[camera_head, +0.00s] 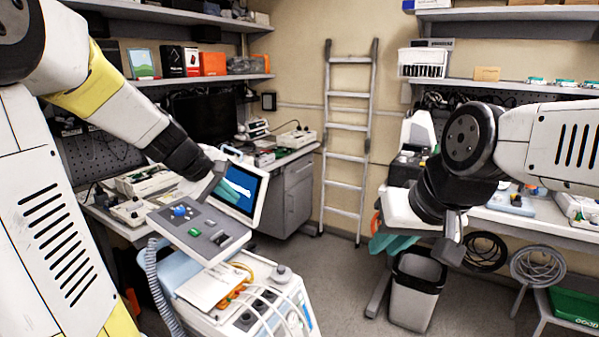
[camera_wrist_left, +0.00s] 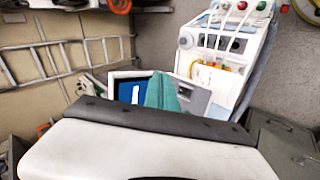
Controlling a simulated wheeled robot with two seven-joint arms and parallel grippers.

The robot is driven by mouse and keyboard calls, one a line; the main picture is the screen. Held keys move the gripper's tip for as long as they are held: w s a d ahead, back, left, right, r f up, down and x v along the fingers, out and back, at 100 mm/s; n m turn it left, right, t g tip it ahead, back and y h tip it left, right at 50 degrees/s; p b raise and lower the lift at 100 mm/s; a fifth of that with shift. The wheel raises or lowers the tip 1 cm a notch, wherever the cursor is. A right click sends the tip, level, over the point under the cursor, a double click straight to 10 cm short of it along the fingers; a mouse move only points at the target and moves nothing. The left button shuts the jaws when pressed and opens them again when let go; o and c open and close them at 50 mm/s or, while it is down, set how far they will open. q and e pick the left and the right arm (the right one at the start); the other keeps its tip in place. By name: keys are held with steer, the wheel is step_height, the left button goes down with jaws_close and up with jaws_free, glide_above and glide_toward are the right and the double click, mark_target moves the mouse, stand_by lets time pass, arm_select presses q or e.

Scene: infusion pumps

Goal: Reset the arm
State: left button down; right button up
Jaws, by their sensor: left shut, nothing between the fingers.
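My left arm (camera_head: 130,110) reaches in from the left. Its gripper (camera_head: 232,190) is shut and empty, with teal fingers in front of the blue screen (camera_head: 243,185) of the medical machine (camera_head: 250,300). In the left wrist view the teal fingers (camera_wrist_left: 162,93) are together, with the screen and the machine (camera_wrist_left: 225,50) behind them; contact is not visible. My right arm (camera_head: 540,145) comes in from the right and bends down. Its gripper (camera_head: 392,243) shows teal fingers above the grey bin (camera_head: 413,290), and its opening cannot be made out.
A ladder (camera_head: 347,140) leans on the back wall. A left workbench (camera_head: 290,160) and a right workbench (camera_head: 540,226) hold equipment. Coiled cables (camera_head: 537,265) hang at the right. Some floor (camera_head: 340,270) is clear between the machine and the bin.

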arm_select(q)
steer(key=s+d+m, duration=0.1)
steer(key=s+m, duration=0.4)
steer(key=s, duration=0.6)
steer(key=s+d+r+m+g+y, duration=0.1)
steer(key=s+m, duration=0.4)
steer(key=s, duration=0.5)
steer(key=shift+s+d+r+y, duration=0.25)
steer(key=shift+s+d+y, duration=0.05)
steer(key=shift+s+d, duration=0.15)
steer(key=shift+w, duration=0.1)
stand_by(0.7)
